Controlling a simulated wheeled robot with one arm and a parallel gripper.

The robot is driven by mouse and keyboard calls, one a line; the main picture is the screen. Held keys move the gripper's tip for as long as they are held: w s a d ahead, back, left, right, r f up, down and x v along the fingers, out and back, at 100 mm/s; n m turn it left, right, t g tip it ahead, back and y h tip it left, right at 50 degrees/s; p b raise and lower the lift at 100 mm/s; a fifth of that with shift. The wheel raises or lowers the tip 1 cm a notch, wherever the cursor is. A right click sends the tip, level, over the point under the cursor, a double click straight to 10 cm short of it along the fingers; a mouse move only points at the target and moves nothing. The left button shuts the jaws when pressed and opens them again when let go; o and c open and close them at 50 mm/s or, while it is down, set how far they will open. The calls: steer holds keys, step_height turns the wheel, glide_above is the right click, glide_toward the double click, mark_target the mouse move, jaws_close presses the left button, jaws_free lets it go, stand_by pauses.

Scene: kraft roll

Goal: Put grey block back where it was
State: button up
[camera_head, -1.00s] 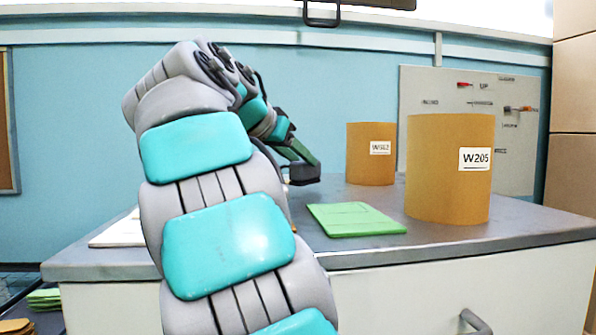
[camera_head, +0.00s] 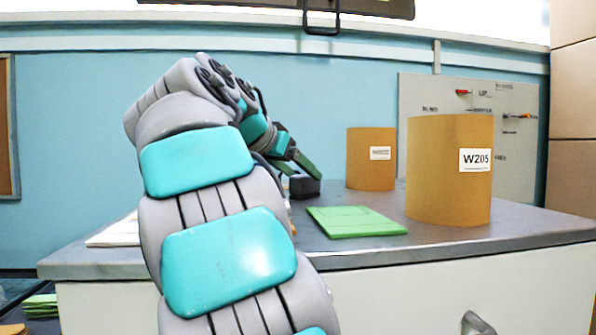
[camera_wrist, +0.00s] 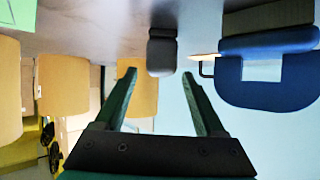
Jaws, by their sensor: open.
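The grey block (camera_head: 304,187) sits on the grey counter (camera_head: 345,259), left of the green folded sheet and just below my fingertips in the head view. In the wrist view, which looks upside down, the dark grey block (camera_wrist: 161,50) stands out beyond the fingertips, between their lines. My gripper (camera_wrist: 159,75) is open, its two green fingers apart with nothing between them. In the head view my gripper (camera_head: 308,168) is partly hidden behind my arm.
A large kraft roll (camera_head: 448,190) marked W205 stands at right, a smaller one (camera_head: 370,170) behind it. The green sheet (camera_head: 355,221) lies in front. A blue object (camera_wrist: 268,80) shows at right in the wrist view.

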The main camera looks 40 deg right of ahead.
steer(key=shift+r, duration=0.2)
steer(key=p+v, duration=0.2)
steer(key=v, duration=1)
steer(key=shift+s+f, duration=0.1)
steer(key=shift+f, duration=0.05)
